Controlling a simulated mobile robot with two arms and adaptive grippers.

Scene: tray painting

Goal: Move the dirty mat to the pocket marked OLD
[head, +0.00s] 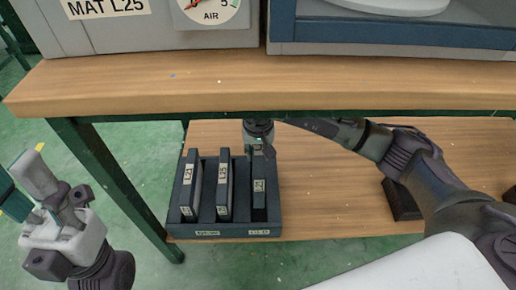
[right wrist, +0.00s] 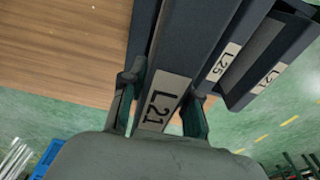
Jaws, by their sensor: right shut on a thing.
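A dark rack (head: 235,229) stands on the lower shelf with three upright dark mats. The left mat (head: 190,178) is labelled L21, the middle mat (head: 224,180) L25. My right gripper (head: 259,152) reaches down under the upper board and is shut on the right-hand mat (head: 259,200), in the rack's right pocket. My left gripper (head: 45,190) is at the lower left, away from the rack.
The upper board (head: 230,88) with its green rail lies close above my right gripper. A green leg (head: 115,185) stands left of the rack. A dark block (head: 401,201) sits on the shelf to the right, beside my right arm. Shelf between is bare.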

